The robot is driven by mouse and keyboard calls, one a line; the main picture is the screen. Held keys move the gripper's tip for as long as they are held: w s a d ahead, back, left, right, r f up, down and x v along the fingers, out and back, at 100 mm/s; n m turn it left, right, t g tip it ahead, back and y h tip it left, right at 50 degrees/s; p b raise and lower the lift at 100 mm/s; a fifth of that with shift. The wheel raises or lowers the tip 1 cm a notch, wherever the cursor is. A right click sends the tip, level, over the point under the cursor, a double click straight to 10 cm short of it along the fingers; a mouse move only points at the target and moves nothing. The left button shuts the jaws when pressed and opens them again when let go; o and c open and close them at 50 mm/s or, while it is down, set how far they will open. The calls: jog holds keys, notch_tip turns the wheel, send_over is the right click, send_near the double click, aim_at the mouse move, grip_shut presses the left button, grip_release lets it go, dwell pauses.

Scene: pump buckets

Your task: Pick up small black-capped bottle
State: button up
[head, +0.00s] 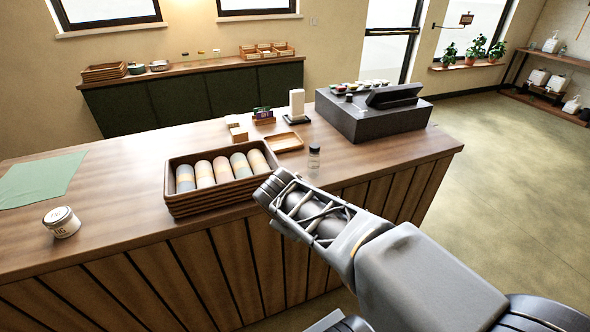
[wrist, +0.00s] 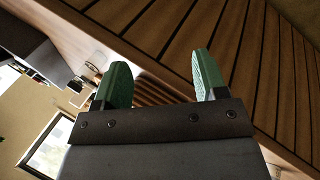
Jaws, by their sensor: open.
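A small clear bottle with a black cap (head: 314,157) stands upright on the wooden counter, near its front edge and right of the wicker basket. My gripper (wrist: 162,78) shows in the wrist view with two green fingers spread apart and nothing between them. In the head view my arm reaches in from the lower right, and its end is in front of the basket's right corner, left of and below the bottle in the picture. The fingers cannot be made out there. I cannot surely pick out the bottle in the wrist view.
The wicker basket (head: 210,203) holds several rolled towels. A white tin (head: 61,222) and a green cloth (head: 38,179) lie to the left. Behind the bottle are a small wooden tray (head: 283,145) and a dark register stand (head: 365,122). The counter right of the bottle is clear.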

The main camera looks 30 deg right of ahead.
jog(key=w+d+f+n+t+h+b, duration=0.1)
jog(key=w+d+n+h+b, duration=0.45)
jog(key=d+n, duration=0.3)
jog(key=n+t+h+b, duration=0.3)
jog(key=n+t+h, duration=0.25)
jog(key=n, duration=0.55)
send_near(316, 144)
jog(key=shift+n+t+y, duration=0.35)
jog(key=shift+t+y, duration=0.15)
jog(key=shift+t, duration=0.05)
jog(key=x, duration=0.4)
jog(key=shift+s+d+f, duration=0.15)
jog(key=shift+d+f, duration=0.25)
jog(key=shift+d, duration=0.15)
jog(key=shift+r+x, duration=0.1)
jog(key=shift+x, duration=1.4)
jog(key=shift+r+x, duration=0.15)
jog(key=shift+x, duration=1.35)
jog(key=shift+a, duration=0.1)
jog(key=c, duration=1.2)
jog(key=shift+r, duration=0.15)
